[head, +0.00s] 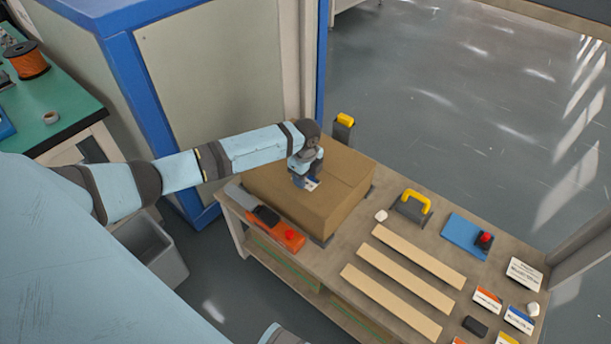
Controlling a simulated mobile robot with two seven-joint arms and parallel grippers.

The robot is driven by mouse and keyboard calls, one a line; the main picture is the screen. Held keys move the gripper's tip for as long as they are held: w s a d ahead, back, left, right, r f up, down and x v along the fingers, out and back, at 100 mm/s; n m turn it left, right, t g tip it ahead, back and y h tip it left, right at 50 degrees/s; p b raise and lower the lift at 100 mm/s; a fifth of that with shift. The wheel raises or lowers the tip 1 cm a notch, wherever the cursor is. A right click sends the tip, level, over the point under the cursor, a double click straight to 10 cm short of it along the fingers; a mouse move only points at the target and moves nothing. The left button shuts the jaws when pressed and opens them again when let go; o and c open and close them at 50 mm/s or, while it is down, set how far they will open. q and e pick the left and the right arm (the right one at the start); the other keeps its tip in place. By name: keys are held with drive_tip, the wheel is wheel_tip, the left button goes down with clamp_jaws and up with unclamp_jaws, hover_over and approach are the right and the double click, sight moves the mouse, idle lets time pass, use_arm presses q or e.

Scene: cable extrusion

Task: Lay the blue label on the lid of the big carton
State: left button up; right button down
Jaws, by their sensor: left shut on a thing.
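The big carton (342,186) is a closed brown box on the left part of the wooden table. My left gripper (305,182) points down just over the middle of its lid. It is shut on a small white label with a blue part (312,186), mostly hidden by the fingers. The label is at the lid's surface or very close to it; I cannot tell if it touches. My right gripper is out of view.
An orange and black tool (279,230) lies along the carton's front side. Wooden strips (405,275), a yellow-handled tool (413,205), a blue plate (463,238) and several labels (488,299) lie to the right. The rest of the lid is clear.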

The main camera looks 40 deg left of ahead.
use_arm(q)
drive_tip(key=shift+f, duration=0.8)
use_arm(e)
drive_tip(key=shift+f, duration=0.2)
use_arm(q)
drive_tip(key=o, duration=0.8)
wheel_tip(320, 180, up, 14)
drive_tip(key=p, duration=0.2)
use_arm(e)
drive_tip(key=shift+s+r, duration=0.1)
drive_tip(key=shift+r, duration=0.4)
use_arm(q)
drive_tip(key=shift+f, duration=0.15)
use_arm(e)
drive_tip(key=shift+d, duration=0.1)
